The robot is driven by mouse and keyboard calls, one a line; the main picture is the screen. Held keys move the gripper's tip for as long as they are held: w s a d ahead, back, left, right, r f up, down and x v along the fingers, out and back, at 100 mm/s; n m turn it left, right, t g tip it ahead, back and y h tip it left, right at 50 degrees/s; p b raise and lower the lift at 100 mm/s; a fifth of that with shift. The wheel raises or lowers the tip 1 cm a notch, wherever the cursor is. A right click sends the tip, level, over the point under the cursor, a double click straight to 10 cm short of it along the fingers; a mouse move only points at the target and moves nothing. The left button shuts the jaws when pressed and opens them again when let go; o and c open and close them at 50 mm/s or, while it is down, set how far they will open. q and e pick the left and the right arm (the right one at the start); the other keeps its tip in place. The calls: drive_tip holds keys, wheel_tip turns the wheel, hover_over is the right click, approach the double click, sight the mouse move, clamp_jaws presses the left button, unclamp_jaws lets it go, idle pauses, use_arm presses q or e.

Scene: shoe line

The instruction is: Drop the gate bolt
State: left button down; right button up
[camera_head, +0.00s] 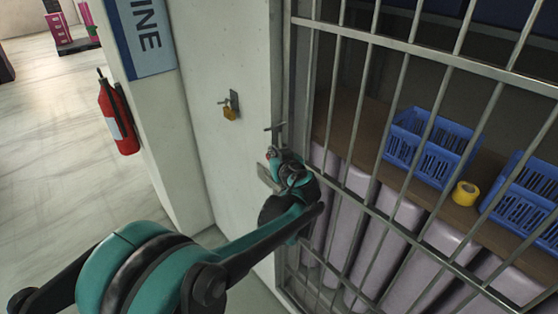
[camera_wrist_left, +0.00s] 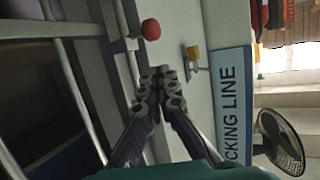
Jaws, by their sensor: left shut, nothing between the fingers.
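The barred gate (camera_head: 372,38) fills the right of the head view, and its frame meets a pale wall post. The gate bolt (camera_head: 275,127) shows as a small metal bar at the gate's edge, just beyond my left gripper (camera_head: 277,160). A red ball knob (camera_wrist_left: 151,29) shows beside a metal bracket in the left wrist view, ahead of the fingertips. My left gripper, also in the left wrist view (camera_wrist_left: 160,74), is shut and empty, with a gap to the knob. The lower part of the bolt is partly hidden by my gripper. My right gripper is out of view.
A brass padlock (camera_head: 229,114) hangs from a wall hook left of the bolt. A fire extinguisher (camera_head: 118,117) is mounted farther left. Behind the bars are blue baskets (camera_head: 428,146), yellow tape (camera_head: 465,193) and pale purple rolls (camera_head: 385,245). Open floor lies at far left.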

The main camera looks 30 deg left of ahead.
use_arm(q)
drive_tip(key=shift+w+a+f+b, duration=0.15)
drive_tip(key=shift+w+a+f, duration=0.1)
drive_tip(key=shift+f, duration=0.35)
drive_tip(key=shift+w+a+f+b, duration=0.15)
drive_tip(key=shift+w+a+f, duration=0.15)
drive_tip(key=shift+f, duration=0.3)
drive_tip(key=shift+w+a+f+b, duration=0.15)
drive_tip(key=shift+w+a+f, duration=0.1)
drive_tip(key=shift+f, duration=0.35)
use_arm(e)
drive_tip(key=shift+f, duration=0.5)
